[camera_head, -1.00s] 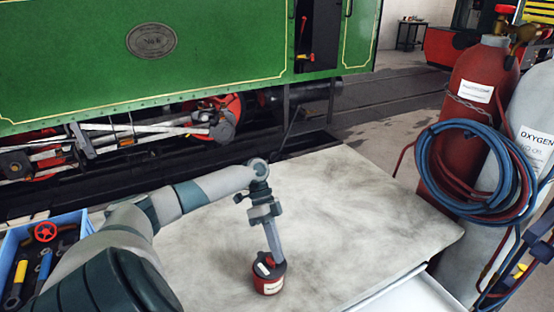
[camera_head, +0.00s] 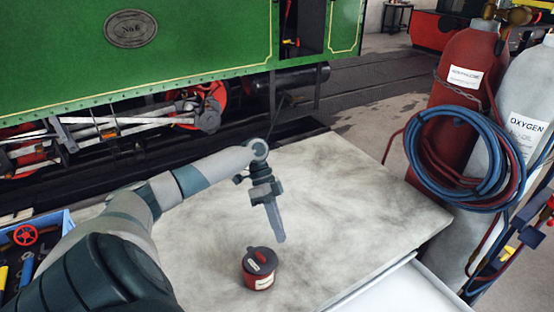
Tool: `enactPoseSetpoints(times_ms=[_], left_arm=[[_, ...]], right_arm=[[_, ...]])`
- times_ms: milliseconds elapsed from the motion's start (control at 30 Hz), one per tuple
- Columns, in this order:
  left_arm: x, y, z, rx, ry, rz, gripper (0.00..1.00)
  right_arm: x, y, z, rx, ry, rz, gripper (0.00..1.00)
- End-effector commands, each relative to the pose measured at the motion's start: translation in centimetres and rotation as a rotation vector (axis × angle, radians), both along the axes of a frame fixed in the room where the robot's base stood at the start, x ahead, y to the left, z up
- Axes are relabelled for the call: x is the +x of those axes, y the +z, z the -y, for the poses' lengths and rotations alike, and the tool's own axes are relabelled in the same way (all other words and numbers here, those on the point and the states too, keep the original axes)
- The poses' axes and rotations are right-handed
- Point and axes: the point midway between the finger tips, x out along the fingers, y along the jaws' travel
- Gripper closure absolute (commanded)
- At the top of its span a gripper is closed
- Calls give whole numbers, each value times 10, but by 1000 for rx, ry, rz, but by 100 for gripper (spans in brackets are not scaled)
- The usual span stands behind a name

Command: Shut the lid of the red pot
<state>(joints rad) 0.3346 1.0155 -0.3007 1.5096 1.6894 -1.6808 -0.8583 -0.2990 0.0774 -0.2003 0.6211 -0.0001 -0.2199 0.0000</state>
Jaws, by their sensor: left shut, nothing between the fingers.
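The red pot (camera_head: 257,281) stands upright on the worktable near its front edge. My left gripper (camera_head: 280,239) points down above and just right of the pot, apart from the lid. Its fingers are shut and empty. My right gripper is not in view.
The grey worktable (camera_head: 350,210) is otherwise clear. A blue crate of tools (camera_head: 62,222) is at left. A red gas cylinder (camera_head: 462,70) with coiled hoses (camera_head: 470,190) and a grey oxygen cylinder (camera_head: 525,90) stand at right.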

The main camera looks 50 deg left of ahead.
Motion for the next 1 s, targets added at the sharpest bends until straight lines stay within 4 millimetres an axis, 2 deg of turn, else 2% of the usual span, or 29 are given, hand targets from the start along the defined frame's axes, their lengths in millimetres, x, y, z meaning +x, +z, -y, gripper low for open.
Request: enactPoseSetpoints(times_ms=[400, 600, 1000], left_arm=[[27, 40, -19, 1, 1, 3, 100], [35, 55, -24, 0, 1, 2, 100], [37, 61, -27, 0, 1, -1, 100]], right_arm=[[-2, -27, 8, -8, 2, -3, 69], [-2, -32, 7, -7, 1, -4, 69], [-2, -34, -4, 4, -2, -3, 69]])
